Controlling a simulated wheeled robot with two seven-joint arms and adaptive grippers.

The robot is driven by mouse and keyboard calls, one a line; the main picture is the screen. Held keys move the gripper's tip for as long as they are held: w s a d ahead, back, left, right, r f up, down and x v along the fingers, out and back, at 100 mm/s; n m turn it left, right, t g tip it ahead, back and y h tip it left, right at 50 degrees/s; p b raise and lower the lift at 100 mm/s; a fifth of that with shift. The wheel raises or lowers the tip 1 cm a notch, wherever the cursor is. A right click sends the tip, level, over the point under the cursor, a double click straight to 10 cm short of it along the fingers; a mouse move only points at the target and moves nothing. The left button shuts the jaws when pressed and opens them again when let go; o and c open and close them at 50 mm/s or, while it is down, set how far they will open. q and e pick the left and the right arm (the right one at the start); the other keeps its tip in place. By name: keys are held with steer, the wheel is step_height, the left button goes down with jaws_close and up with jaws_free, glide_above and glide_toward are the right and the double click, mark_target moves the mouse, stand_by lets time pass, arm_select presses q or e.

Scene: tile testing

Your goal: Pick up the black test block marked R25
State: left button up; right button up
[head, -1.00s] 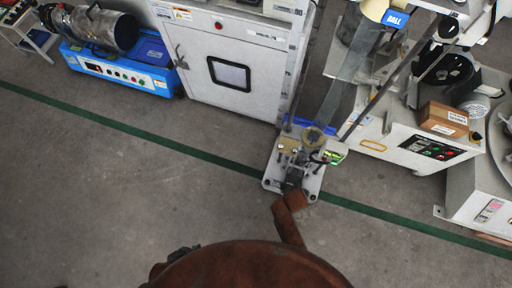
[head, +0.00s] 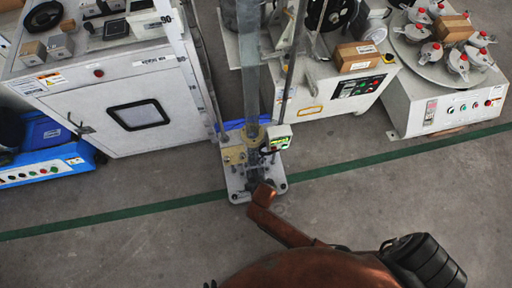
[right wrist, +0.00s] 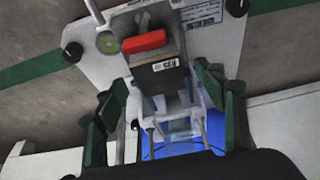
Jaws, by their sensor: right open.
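In the right wrist view, a dark block (right wrist: 157,77) with a small pale label stands on the white-plated test rig. The label is upside down and too small to read surely as R25. A red piece (right wrist: 144,41) sits directly above it in the picture. My right gripper (right wrist: 166,115) is open, with a green-padded finger on each side below the block; nothing is between the pads. In the head view, the test rig (head: 236,182) stands on the floor, and the block cannot be made out there. I cannot clearly pick out my left gripper's jaws.
A white cabinet (head: 80,106) stands at left with several small blocks on top, beside a blue machine (head: 45,168). A blue tray (right wrist: 175,142) lies behind the rig. Floor in front is clear.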

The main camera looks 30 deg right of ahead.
steer(key=shift+b+x, duration=0.6)
steer(key=shift+x, duration=0.35)
steer(key=shift+w+d+f+b, duration=0.15)
steer(key=shift+w+f+b, duration=0.05)
steer(key=shift+f+b, duration=0.25)
arm_select(q)
steer(key=f, duration=0.1)
steer(key=a+f+t, duration=0.1)
steer(key=f, duration=0.1)
steer(key=shift+s+f, duration=0.15)
steer(key=shift+f, duration=0.05)
arm_select(e)
steer(key=shift+c, duration=0.7)
steer(key=shift+w, duration=0.1)
steer(key=c, duration=1.5)
